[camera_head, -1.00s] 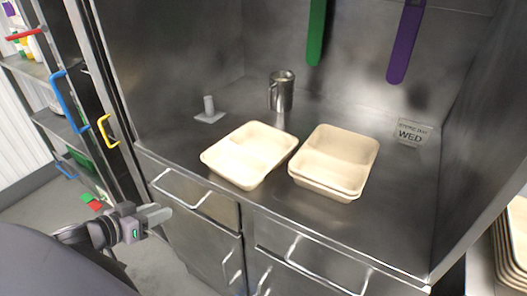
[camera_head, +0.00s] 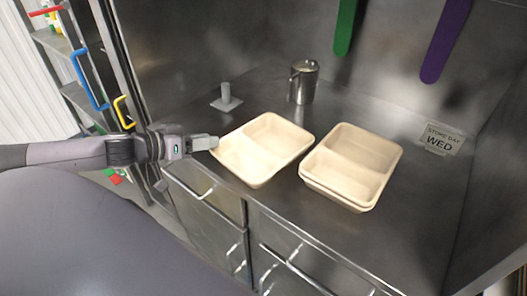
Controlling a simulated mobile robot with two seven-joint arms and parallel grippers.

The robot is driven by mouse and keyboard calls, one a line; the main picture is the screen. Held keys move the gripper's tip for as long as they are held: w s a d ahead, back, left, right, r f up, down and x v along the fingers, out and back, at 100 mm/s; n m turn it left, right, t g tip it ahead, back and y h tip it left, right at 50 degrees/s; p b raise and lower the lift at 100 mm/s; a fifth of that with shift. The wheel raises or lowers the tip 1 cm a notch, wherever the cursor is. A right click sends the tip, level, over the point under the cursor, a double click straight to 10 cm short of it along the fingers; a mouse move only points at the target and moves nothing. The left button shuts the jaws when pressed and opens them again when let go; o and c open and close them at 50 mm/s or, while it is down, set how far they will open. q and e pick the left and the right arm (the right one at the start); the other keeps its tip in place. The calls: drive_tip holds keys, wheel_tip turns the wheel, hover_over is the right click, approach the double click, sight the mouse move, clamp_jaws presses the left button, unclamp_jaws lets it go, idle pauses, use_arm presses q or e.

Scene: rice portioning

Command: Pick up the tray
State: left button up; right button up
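A beige tray (camera_head: 262,150) with two compartments sits near the middle of the steel counter. Another beige tray (camera_head: 350,165), which looks like a stack of two, sits just to its right. My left gripper (camera_head: 212,143) is at the left rim of the left tray, fingers pointing right. The fingers overlap in this view, so I cannot tell whether they are open or shut, or whether they touch the rim. My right gripper is not in view.
A metal cup (camera_head: 303,82) and a small grey post on a base (camera_head: 226,98) stand behind the trays. A label reading WED (camera_head: 440,140) is at the right. Green (camera_head: 344,27) and purple (camera_head: 445,42) strips hang on the back wall. Counter space in front of the right trays is clear.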

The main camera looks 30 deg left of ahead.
sight(223, 138)
use_arm(q)
drive_tip(key=shift+w+f, duration=0.15)
drive_tip(key=shift+w, duration=0.2)
drive_tip(key=shift+w+d+f+b, duration=0.25)
drive_tip(key=shift+w+b, duration=0.1)
drive_tip(key=shift+w, duration=0.2)
drive_tip(key=shift+w+f+b, duration=0.15)
drive_tip(key=shift+w+b, duration=0.05)
drive_tip(key=shift+b, duration=0.1)
drive_tip(key=b+x, duration=0.2)
drive_tip(key=b, duration=0.1)
drive_tip(key=shift+w+d+f, duration=0.1)
drive_tip(key=shift+d, duration=0.1)
drive_tip(key=shift+w+d+f+b, duration=0.1)
drive_tip(key=shift+w+b, duration=0.4)
drive_tip(key=shift+b, duration=0.4)
drive_tip(key=shift+c, duration=0.3)
clamp_jaws()
